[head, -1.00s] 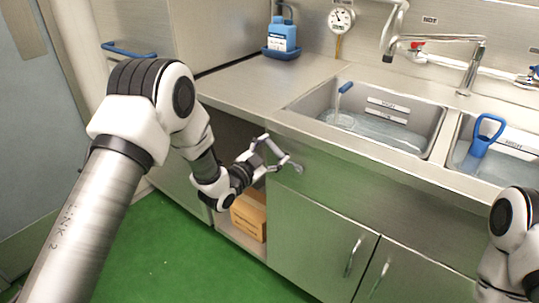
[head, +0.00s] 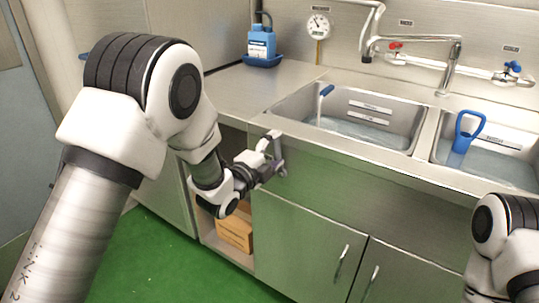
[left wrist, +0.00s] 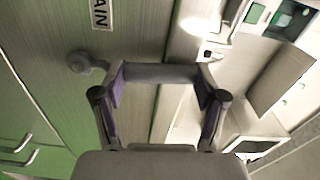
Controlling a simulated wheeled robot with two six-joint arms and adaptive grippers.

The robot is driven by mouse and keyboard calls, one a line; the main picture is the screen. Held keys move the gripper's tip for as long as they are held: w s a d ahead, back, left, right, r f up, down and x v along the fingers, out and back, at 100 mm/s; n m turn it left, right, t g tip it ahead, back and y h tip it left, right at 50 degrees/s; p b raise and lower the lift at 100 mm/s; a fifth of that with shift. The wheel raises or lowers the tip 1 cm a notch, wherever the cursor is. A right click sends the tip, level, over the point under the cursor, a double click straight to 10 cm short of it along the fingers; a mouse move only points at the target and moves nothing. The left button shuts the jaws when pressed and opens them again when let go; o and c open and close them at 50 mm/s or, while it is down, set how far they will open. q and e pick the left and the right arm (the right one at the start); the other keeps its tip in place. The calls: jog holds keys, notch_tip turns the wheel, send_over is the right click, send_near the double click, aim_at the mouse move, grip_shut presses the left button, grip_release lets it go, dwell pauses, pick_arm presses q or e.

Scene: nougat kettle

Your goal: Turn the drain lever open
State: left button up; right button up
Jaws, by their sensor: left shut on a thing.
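The drain lever shows in the left wrist view as a grey bar (left wrist: 160,73) with a round pivot (left wrist: 80,62) on the steel front panel, beside a label (left wrist: 100,14) whose visible letters read "AIN". My left gripper (left wrist: 161,84) is shut on the lever's bar, with one finger pad at each end of it. In the head view my left gripper (head: 272,155) is at the cabinet front below the sink's left corner, and it hides much of the lever. My right arm shows at the lower right, but its gripper is out of view.
Two water-filled basins, the left basin (head: 345,128) and the right basin (head: 500,170), sit in the steel counter. A blue bottle (head: 262,40) stands at the back. Cabinet doors (head: 305,245) lie below. An open bay holds a cardboard box (head: 235,233). The green floor (head: 150,265) is clear.

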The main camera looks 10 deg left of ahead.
pick_arm(q)
jog(key=shift+s+d+m+b, duration=0.2)
jog(key=shift+d+m+b, duration=0.15)
jog(key=shift+d+m, duration=0.35)
jog(key=shift+a, duration=0.15)
jog(key=o, duration=1.7)
jog(key=v, duration=1.2)
